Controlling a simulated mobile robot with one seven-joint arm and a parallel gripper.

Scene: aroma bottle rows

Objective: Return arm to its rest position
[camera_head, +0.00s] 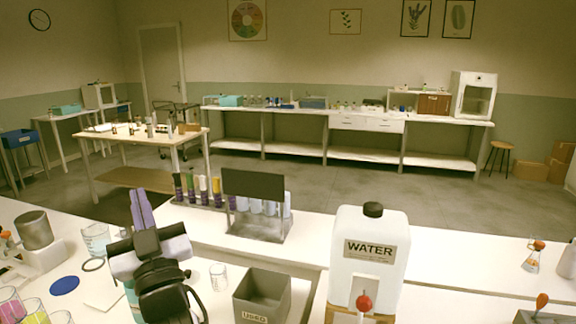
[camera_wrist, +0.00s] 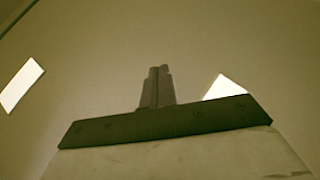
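My arm is folded up at the lower left of the head view, over the front bench (camera_head: 330,240). My gripper (camera_head: 141,198) points upward, and its fingers look pressed together with nothing between them. In the wrist view my gripper (camera_wrist: 157,72) also shows its two fingers side by side and touching, empty, against a plain ceiling with bright light panels (camera_wrist: 20,84). My arm hides part of the bench top and a teal object behind it.
A WATER container (camera_head: 370,275), a grey USED bin (camera_head: 262,296), a small beaker (camera_head: 219,277) and a bottle rack (camera_head: 258,226) with a dark panel stand right of my arm. A larger beaker (camera_head: 96,239) and a blue disc (camera_head: 65,285) are left of it.

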